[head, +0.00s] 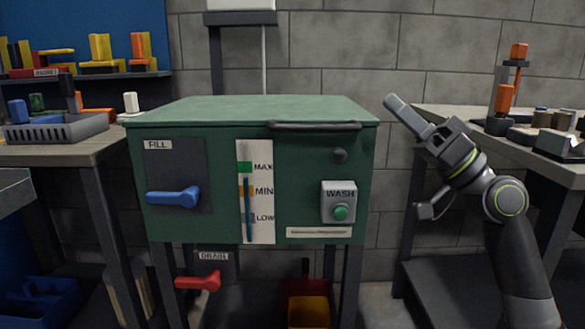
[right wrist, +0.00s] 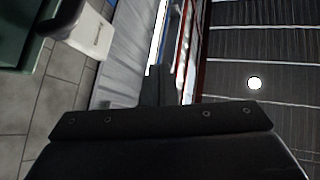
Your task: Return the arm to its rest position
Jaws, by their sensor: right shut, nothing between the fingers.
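My right arm rises from the lower right in the head view. Its gripper (head: 395,105) is shut and empty, and it points up and left beside the right end of the green washer cabinet (head: 300,165). It looks apart from the cabinet, though the gap in depth is hard to tell. In the right wrist view the shut fingers (right wrist: 155,82) point upward, with a corner of the green cabinet (right wrist: 18,30) at the upper left. My left gripper is not in the head view.
The cabinet front has a blue fill handle (head: 174,196), a level gauge (head: 249,205) and a green wash button (head: 341,212). A red drain handle (head: 198,282) sits below. A left bench (head: 95,148) and a right bench (head: 450,112) with parts flank it.

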